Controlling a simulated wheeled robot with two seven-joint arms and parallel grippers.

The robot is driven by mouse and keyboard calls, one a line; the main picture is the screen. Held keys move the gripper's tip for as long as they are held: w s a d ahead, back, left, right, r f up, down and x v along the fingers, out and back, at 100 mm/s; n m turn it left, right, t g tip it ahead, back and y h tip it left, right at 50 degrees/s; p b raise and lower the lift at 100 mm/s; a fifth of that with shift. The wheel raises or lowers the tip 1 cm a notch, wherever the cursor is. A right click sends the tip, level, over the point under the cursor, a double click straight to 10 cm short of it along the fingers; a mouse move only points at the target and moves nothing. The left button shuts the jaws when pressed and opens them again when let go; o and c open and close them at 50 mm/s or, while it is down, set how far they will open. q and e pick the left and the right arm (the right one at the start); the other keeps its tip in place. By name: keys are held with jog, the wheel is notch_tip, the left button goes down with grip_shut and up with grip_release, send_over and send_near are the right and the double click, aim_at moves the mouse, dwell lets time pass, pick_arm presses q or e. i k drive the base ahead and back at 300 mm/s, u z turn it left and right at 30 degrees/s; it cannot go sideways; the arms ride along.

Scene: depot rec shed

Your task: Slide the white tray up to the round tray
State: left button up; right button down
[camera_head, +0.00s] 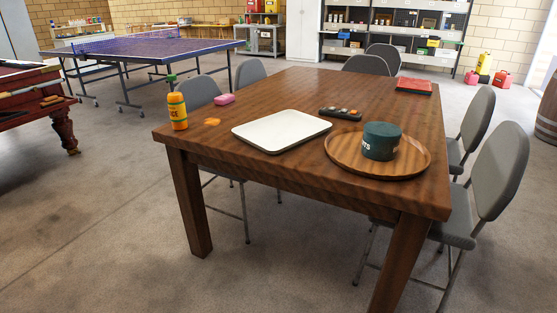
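The white tray (282,130) is a flat rectangle with a raised rim, lying on the brown wooden table (300,95) near its front edge. The round tray (345,160) is wooden and lies on the table to the right of the white tray. The white tray's right corner is close to the round tray's left rim, with a small gap that seems to show. A dark green tin (381,141) with partly visible lettering stands on the round tray. The white tray is empty. Neither of my grippers is in view.
A remote-like dark object (341,114) lies behind the trays. A red book (413,85) lies farther back. Grey chairs (500,170) surround the table.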

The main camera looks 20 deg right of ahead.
aim_at(277, 133)
jog(key=u, duration=1.05)
jog(key=i, duration=1.45)
jog(key=z, duration=0.55)
